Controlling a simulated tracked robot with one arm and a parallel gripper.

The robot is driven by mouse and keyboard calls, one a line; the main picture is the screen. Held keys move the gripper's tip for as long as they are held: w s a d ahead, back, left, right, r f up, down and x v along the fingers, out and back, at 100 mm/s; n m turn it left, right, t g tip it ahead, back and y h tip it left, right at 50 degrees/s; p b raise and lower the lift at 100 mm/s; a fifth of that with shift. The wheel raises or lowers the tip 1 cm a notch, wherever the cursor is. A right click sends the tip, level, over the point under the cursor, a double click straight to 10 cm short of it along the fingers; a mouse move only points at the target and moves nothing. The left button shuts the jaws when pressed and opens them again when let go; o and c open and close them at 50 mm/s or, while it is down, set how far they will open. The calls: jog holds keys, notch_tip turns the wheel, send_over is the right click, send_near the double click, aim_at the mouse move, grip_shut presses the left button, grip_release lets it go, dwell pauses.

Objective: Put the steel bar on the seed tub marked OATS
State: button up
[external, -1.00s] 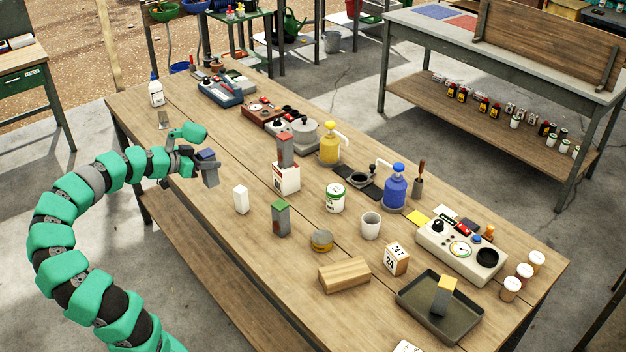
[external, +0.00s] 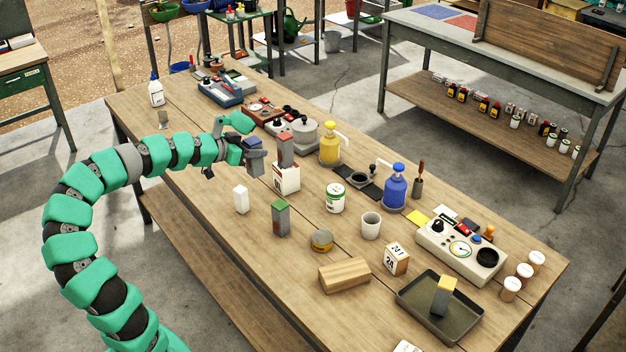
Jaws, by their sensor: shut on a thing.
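My gripper (external: 240,152) is shut on a grey steel bar with a blue top (external: 255,163), held above the table just left of the red-topped bar. A white tub with a green label (external: 335,199) stands right of the white box. I cannot read OATS on any container.
A small white block (external: 240,199), a round yellowish tin (external: 321,240), a white cup (external: 371,226) and a wooden block (external: 344,275) stand nearby. Yellow (external: 329,150) and blue (external: 395,188) pump bottles stand behind. The table's (external: 205,235) near left part is clear.

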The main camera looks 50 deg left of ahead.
jog(key=w+d+p, duration=0.2)
jog(key=w+d, duration=0.1)
jog(key=d, duration=0.4)
jog(key=w+d+p, duration=0.2)
jog(key=w+d, duration=0.2)
jog(key=d, duration=0.3)
jog(key=shift+f, duration=2.8)
jog(key=shift+w+a+f+b, duration=0.3)
jog(key=shift+w+a+f, duration=0.45)
jog(key=shift+w, duration=1.8)
jog(key=shift+w+a+f+b, duration=0.25)
jog(key=shift+w+a+f, duration=0.5)
jog(key=shift+w, duration=1.75)
jog(key=shift+w+a+f+b, duration=0.35)
jog(key=shift+w+f, duration=0.7)
jog(key=shift+w, duration=1.5)
jog(key=shift+f, duration=0.1)
jog(key=o, duration=1.1)
jog(key=shift+o, duration=0.2)
jog(key=shift+r, duration=0.2)
